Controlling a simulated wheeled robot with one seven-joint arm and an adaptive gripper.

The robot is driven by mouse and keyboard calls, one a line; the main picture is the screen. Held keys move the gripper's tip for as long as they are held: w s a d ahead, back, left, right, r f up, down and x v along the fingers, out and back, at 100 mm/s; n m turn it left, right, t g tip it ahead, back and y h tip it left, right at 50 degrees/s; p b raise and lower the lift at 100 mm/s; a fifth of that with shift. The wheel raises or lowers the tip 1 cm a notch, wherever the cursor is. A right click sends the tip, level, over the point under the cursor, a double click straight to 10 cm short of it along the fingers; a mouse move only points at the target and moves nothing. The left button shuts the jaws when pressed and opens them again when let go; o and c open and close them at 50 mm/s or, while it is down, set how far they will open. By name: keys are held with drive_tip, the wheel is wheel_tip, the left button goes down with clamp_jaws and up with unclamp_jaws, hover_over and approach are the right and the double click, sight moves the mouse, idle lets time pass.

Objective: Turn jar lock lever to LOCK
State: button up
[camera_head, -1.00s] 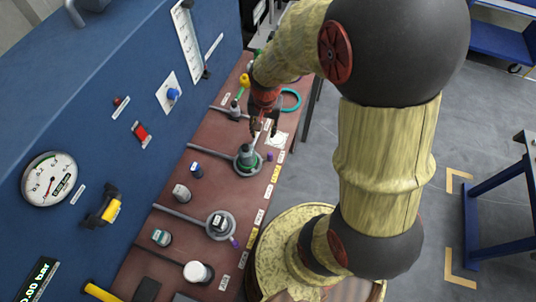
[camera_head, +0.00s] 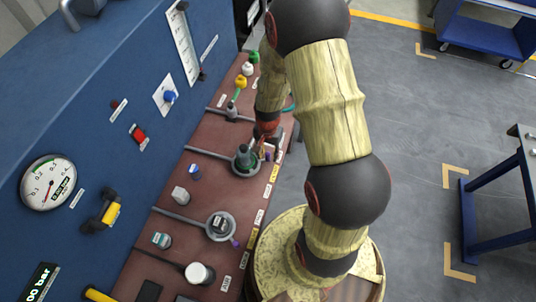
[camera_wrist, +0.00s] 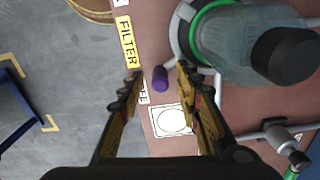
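The jar (camera_wrist: 235,50) has a dark cap and sits in a grey ring with a green band in the wrist view. The jar also shows in the camera_head view (camera_head: 243,158) on the brown bench. A small purple lever knob (camera_wrist: 160,77) stands at the ring's left side, with a yellow FILTER label (camera_wrist: 126,40) beside it. My gripper (camera_wrist: 160,73) is open, with one finger on each side of the purple knob. No contact with the knob is clear. The lever's arm and part of a white label are hidden or cut off by my fingers.
A blue panel (camera_head: 130,60) with a gauge (camera_head: 48,183) rises at left. A blue trolley (camera_head: 488,30) stands on the floor at right.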

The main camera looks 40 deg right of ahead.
drive_tip(key=shift+f, duration=0.25)
drive_tip(key=shift+c, duration=0.5)
drive_tip(key=c, duration=0.7)
clamp_jaws()
